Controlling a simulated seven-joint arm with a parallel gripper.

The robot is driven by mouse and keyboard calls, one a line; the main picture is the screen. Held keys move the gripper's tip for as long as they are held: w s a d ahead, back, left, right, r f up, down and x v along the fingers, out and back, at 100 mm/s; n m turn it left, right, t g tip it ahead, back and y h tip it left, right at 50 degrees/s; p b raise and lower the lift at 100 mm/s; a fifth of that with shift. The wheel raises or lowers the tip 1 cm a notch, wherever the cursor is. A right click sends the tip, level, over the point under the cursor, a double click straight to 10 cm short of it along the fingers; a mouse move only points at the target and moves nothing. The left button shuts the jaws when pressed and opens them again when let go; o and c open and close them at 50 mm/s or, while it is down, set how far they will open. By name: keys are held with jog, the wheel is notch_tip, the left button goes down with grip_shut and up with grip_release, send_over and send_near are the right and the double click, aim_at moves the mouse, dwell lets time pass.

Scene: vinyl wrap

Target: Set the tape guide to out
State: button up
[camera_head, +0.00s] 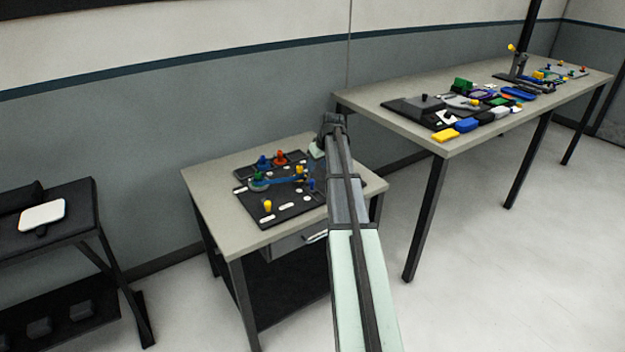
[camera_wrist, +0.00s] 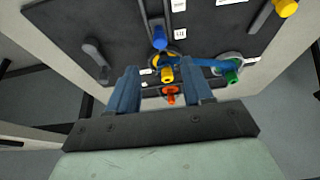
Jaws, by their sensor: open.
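A dark panel (camera_head: 288,208) with coloured knobs and white labels lies on the small table. It also shows in the wrist view (camera_wrist: 215,25). I cannot tell which part is the tape guide; the labels are too small to read. A blue bar (camera_wrist: 205,64) runs across the panel to a green knob (camera_wrist: 232,76). My gripper (camera_wrist: 159,68) is open above the panel. A yellow knob (camera_wrist: 167,74) and an orange-red knob (camera_wrist: 170,94) appear between its fingers, with no visible contact. A blue knob (camera_wrist: 160,38) stands beyond the fingertips. My arm hides the gripper in the head view.
Another yellow knob (camera_wrist: 286,8) and a dark lever (camera_wrist: 95,52) stand on the panel. The small grey table (camera_head: 214,205) has bare edges. A longer table (camera_head: 390,92) with many tools stands at the right. A dark stand with a white pad (camera_head: 42,215) is at the left.

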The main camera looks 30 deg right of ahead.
aim_at(312, 180)
jog(key=x, duration=0.9)
jog(key=shift+w+f, duration=0.1)
jog(key=shift+f, duration=0.05)
grip_shut()
dwell(0.5)
